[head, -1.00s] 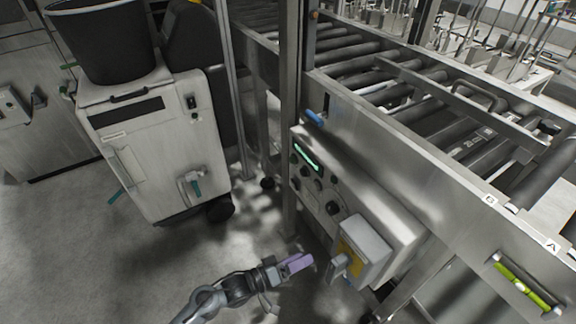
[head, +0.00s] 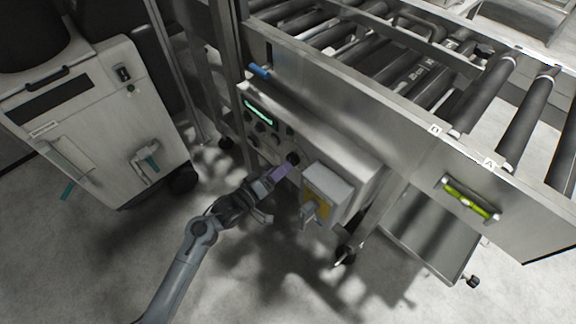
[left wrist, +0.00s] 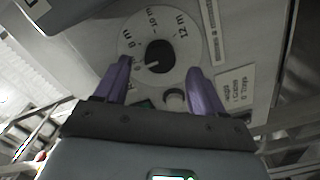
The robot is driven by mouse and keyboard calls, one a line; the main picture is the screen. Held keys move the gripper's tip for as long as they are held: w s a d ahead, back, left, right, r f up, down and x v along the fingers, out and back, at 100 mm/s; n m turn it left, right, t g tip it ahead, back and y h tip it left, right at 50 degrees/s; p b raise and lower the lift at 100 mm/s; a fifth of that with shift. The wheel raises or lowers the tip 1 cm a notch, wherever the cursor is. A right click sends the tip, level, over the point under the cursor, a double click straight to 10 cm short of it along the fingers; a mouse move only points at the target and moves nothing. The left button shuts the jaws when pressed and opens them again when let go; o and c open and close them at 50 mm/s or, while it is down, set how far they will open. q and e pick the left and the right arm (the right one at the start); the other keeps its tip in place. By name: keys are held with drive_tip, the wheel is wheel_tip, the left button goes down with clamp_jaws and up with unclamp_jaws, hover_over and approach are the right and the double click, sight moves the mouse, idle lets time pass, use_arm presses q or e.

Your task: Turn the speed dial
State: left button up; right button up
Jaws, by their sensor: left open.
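The speed dial (left wrist: 160,56) is a black round knob on a pale disc with printed marks such as "6 m" and "12 m". In the left wrist view it lies ahead of and between the two purple fingers of my left gripper (left wrist: 163,88), which are open. I cannot tell whether the fingers touch it. In the head view my left gripper (head: 279,173) is at the front of the control panel (head: 268,147), close to a dark knob (head: 293,158) at the panel's lower right. My right gripper does not show.
A grey box with a yellow plate and handle (head: 326,189) juts out just right of my left gripper. A green-lit display (head: 258,109) and several other knobs are on the panel. The roller conveyor (head: 400,75) runs above. A white wheeled machine (head: 95,125) stands at left.

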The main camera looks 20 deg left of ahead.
sight(293, 159)
use_arm(q)
drive_tip(key=b+x, duration=0.1)
drive_tip(key=x, duration=0.3)
drive_tip(key=shift+a, duration=0.1)
drive_tip(key=c, duration=1.1)
drive_tip(key=shift+o, duration=0.2)
